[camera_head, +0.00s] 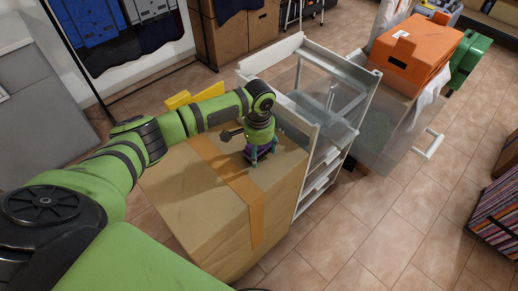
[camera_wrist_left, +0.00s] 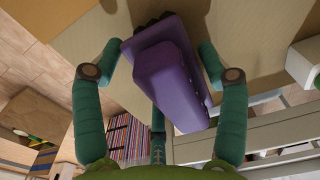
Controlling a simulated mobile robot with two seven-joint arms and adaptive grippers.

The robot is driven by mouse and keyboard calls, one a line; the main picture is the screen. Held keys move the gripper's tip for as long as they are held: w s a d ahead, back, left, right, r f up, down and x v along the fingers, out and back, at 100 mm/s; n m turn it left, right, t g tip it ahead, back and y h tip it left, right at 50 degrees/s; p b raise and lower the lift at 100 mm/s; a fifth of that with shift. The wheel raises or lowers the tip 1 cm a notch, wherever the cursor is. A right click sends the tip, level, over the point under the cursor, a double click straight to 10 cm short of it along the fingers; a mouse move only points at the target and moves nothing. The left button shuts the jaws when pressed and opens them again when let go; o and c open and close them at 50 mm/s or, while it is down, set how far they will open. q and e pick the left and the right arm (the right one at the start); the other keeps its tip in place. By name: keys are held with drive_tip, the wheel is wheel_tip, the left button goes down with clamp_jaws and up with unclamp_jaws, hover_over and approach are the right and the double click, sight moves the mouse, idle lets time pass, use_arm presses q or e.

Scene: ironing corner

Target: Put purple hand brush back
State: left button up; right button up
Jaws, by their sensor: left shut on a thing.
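The purple hand brush (camera_head: 264,153) is between the fingers of my left gripper (camera_head: 262,148), at the top of a large cardboard box. The gripper is shut on it and hides most of it in the head view. In the left wrist view the brush (camera_wrist_left: 170,80) shows its purple body between the fingers of the left gripper (camera_wrist_left: 160,52), with dark bristles at its far end. I cannot tell whether the brush touches the box top. My right gripper is not in view.
The cardboard box (camera_head: 190,190) has a tape strip across it. Right of it stands a white drawer unit (camera_head: 310,135) with a clear drawer (camera_head: 390,138) pulled out. An orange case (camera_head: 415,55) stands behind the drawer.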

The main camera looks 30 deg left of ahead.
use_arm(q)
drive_tip(key=shift+f, duration=0.15)
drive_tip(key=o, duration=1.1)
drive_tip(key=shift+f, duration=0.1)
wheel_tip(320, 180, up, 12)
drive_tip(key=shift+r, duration=0.2)
